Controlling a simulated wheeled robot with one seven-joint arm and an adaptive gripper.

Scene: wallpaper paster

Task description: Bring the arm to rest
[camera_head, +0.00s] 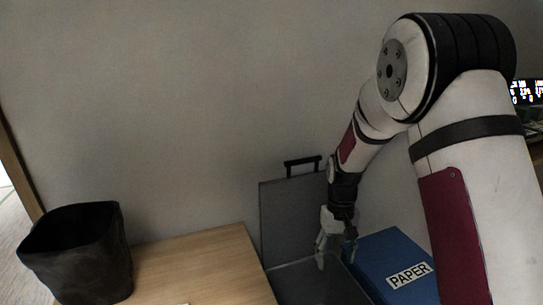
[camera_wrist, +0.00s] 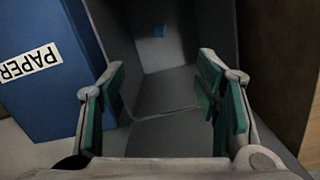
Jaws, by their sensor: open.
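My gripper (camera_head: 336,256) hangs fingers down over the grey case at the end of my extended arm. In the wrist view my gripper (camera_wrist: 160,88) has its teal-padded fingers wide apart with nothing between them. The open grey case (camera_head: 283,225) has an upright panel with a black handle on top. Its inside (camera_wrist: 160,132) shows below and beyond the fingers in the wrist view.
A blue box labelled PAPER (camera_head: 383,254) stands close at the right of the case; it also shows in the wrist view (camera_wrist: 48,97). A wooden table (camera_head: 205,262) is at the left, with a black bin (camera_head: 85,255) beyond. A wall (camera_head: 190,110) rises behind.

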